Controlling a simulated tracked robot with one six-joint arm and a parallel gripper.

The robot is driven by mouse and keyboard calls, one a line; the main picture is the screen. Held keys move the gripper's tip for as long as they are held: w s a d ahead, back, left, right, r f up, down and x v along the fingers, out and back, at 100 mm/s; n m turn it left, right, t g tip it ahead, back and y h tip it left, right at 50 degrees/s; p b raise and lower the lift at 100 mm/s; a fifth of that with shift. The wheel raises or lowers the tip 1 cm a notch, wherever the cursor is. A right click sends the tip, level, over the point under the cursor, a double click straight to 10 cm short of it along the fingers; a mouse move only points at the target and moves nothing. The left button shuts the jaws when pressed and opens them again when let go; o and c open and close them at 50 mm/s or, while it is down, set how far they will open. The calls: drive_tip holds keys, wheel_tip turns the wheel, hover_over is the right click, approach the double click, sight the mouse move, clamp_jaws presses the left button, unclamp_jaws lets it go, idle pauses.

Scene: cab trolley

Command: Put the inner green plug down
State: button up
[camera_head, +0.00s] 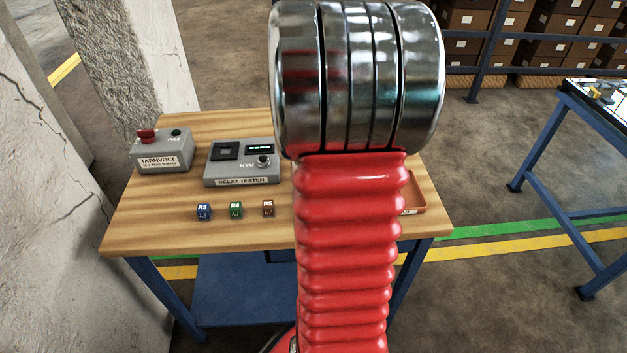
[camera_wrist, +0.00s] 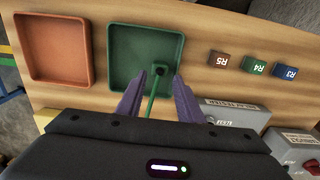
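In the wrist view a small dark green plug (camera_wrist: 159,70) with a thin green lead or stem sits between and just beyond my fingertips, over the green tray (camera_wrist: 117,55). It appears to be in the tray, near its right side. My gripper (camera_wrist: 157,88) has its two purple fingers apart, with a gap visible on each side of the plug. The stem runs back between the fingers. In the head view my arm hides the gripper, the plug and the green tray.
An orange tray (camera_wrist: 52,48) lies beside the green one. Small blocks R5 (camera_wrist: 219,59), R4 (camera_wrist: 253,65) and R3 (camera_wrist: 285,70) stand in a row. The relay tester (camera_head: 242,163) and Tarnvolt supply box (camera_head: 161,152) stand behind them on the wooden table (camera_head: 150,225).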

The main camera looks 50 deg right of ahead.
wheel_tip(320, 180, up, 5)
drive_tip(key=shift+r, duration=0.15)
idle(0.8)
drive_tip(key=w+a+r+n+t+h, duration=0.1)
drive_tip(key=w+a+r+n, duration=0.15)
drive_tip(key=a, duration=0.75)
drive_tip(key=w+a+r+n+t, duration=0.1)
drive_tip(key=a+r+n+t, duration=0.15)
drive_tip(key=a, duration=0.75)
drive_tip(key=s+a+n+t, duration=0.1)
drive_tip(key=s+a+n, duration=0.1)
drive_tip(key=a, duration=0.6)
drive_tip(key=s+a+n+t+y, duration=0.1)
drive_tip(key=s+a+n, duration=0.1)
drive_tip(key=s+a, duration=0.2)
drive_tip(key=a, duration=0.3)
drive_tip(key=shift+s+a+n, duration=0.15)
drive_tip(key=shift+a+n, duration=0.25)
